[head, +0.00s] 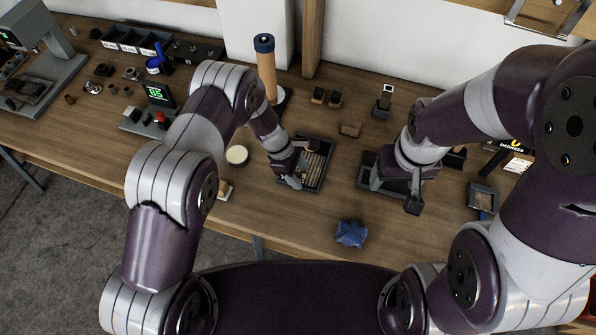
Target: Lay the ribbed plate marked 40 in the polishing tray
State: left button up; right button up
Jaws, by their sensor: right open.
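A dark tray (327,168) lies on the bench in the middle, with light brown ribbed pieces (312,166) in it. My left gripper (291,181) is at its left edge, pointing down; its fingers are too small and dark to tell whether they hold anything. A second dark grey tray (365,163) lies to the right, partly hidden by my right arm. My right gripper (412,202) is open above its right side. No number 40 can be read, and I cannot tell which piece is the marked plate or which tray is the polishing tray.
A blue cloth (351,233) lies near the front edge. A round tin (236,155) is left of my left gripper. Small brown blocks (350,129) and a tall wooden cylinder (266,70) stand behind. A small frame (482,196) lies at right. Bench between the trays is clear.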

pick_arm(q)
jog(key=shift+w+a+r, duration=0.1)
jog(key=shift+a+r, duration=0.05)
jog(key=shift+r, duration=0.25)
jog(key=b+v, duration=0.2)
jog(key=v, duration=0.9)
jog(key=shift+r, duration=0.4)
jog(key=shift+a, duration=0.15)
